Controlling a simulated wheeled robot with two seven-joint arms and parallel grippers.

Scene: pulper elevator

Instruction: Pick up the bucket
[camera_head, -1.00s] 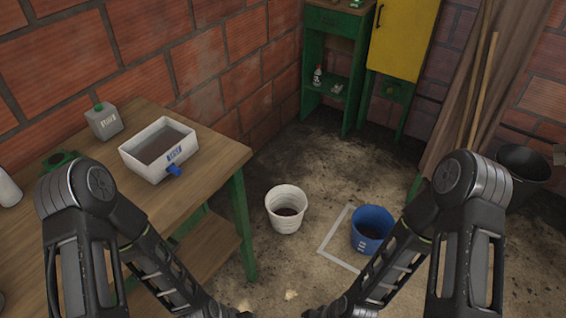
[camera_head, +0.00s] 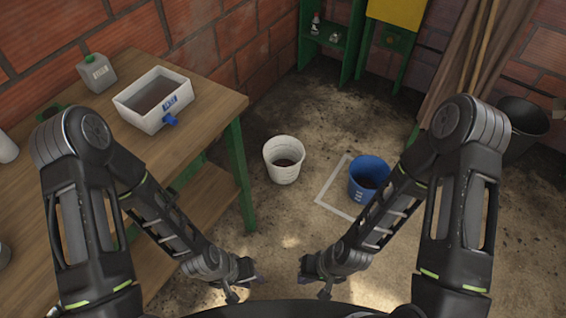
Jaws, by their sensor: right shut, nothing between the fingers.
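A white bucket (camera_head: 284,161) stands upright on the floor, with some dark contents at its bottom. My right gripper (camera_head: 313,283) is shut and empty, below and left of the blue bucket, touching neither bucket.
A wooden table (camera_head: 211,104) with green legs stands at left, bearing a white tray (camera_head: 133,117) with a blue tap and a grey canister (camera_head: 97,73). A black bucket (camera_head: 527,128) stands at right by leaning boards. A white outline (camera_head: 330,188) marks the floor. Floor between is clear.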

